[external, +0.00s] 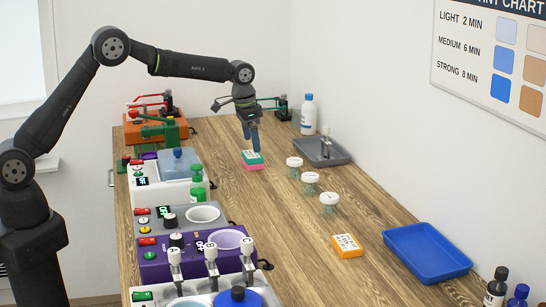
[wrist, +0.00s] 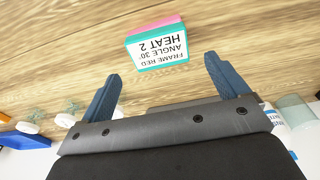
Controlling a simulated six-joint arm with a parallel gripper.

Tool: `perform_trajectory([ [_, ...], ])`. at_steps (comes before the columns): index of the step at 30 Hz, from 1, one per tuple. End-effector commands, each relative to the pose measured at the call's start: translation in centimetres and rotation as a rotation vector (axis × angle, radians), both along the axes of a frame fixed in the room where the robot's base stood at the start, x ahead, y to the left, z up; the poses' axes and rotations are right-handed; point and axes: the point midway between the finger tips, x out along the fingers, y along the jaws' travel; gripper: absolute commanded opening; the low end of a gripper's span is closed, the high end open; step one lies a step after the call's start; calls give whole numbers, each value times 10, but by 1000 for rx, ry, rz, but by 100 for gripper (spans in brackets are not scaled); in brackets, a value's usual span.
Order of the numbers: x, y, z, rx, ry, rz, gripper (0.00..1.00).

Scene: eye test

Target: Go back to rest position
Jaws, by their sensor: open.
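My gripper (external: 250,134) is open, its two blue fingers pointing down over the far part of the wooden table. The wrist view also shows my gripper (wrist: 160,88) with its fingers wide apart and nothing between them. Just beyond the fingertips lies a small teal and pink block (external: 252,160) with a white label. In the wrist view this block (wrist: 157,47) reads "FRAME RED, ANGLE 30, HEAT 2", upside down. Whether the fingertips touch the block cannot be told from the external view; in the wrist view they look apart from it.
Several devices, among them a purple one (external: 154,263), line the table's left side. White-capped jars (external: 311,178) stand right of centre. A grey tray (external: 340,159), white bottle (external: 308,115), orange block (external: 347,252) and blue tray (external: 455,266) lie rightward. The middle wood (external: 270,220) is clear.

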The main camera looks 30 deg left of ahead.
Motion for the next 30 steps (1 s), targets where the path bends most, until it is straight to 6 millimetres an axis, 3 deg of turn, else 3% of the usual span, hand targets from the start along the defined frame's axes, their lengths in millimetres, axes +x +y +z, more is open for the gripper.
perform_trajectory([
  [8, 0, 0, -6, 1, 1, 0, 92],
  [15, -1, 1, -32, -1, -1, 0, 92],
  [30, -11, 12, 71, -1, -3, 0, 92],
])
